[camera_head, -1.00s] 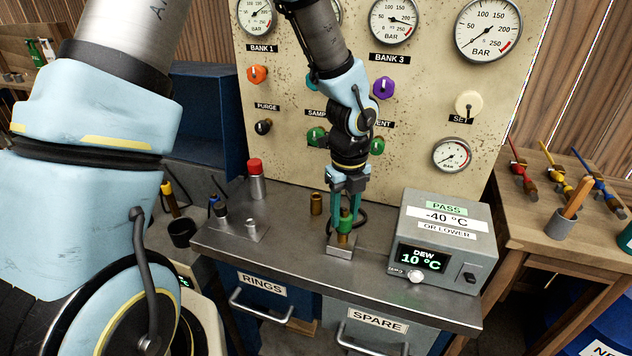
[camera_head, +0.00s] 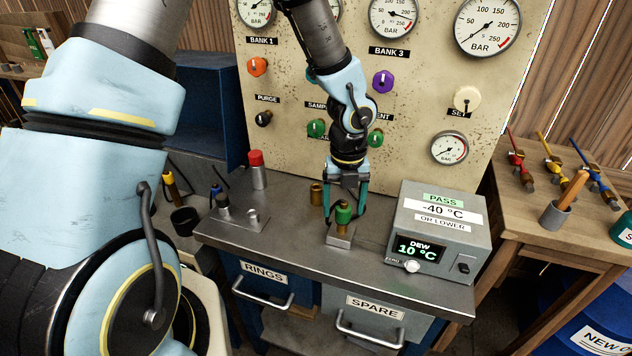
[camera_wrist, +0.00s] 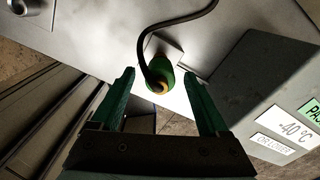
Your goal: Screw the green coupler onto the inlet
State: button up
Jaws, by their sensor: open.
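The green coupler (camera_head: 343,211) stands upright on top of the brass inlet on a small metal block (camera_head: 341,236) on the bench. In the wrist view the coupler (camera_wrist: 157,75) shows from above with a dark hose (camera_wrist: 150,45) leading from it. My gripper (camera_head: 344,207) is open, with one green finger on each side of the coupler and a gap to it. How far the coupler is threaded on the inlet cannot be seen.
The grey dew meter (camera_head: 437,232) stands close to the right, reading 10 °C. A brass cylinder (camera_head: 317,194) stands behind left, and a red-capped bottle (camera_head: 258,170) farther left. The gauge panel (camera_head: 290,90) rises behind. Bench (camera_head: 290,255) front is clear.

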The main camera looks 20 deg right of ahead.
jog(key=shift+o, duration=1.2)
notch_tip(320, 180, up, 16)
jog(key=b, duration=0.1)
jog(key=w+a+f+m+b, duration=0.1)
jog(key=a+f+m, duration=0.1)
jog(key=a+m, duration=0.8)
jog(key=w+a+f+m+t+b, duration=0.1)
jog(key=w+a+f+m+b, duration=0.1)
jog(key=a+m, duration=0.9)
jog(key=w+a+f+m+b, duration=0.1)
jog(key=w+a+f+m, duration=0.1)
jog(key=a+m, duration=0.8)
jog(key=f+m, duration=0.1)
jog(key=m, duration=0.1)
jog(key=shift+a+f+m+t, duration=0.2)
jog(key=shift+m+t, duration=0.1)
jog(key=shift+m, duration=0.1)
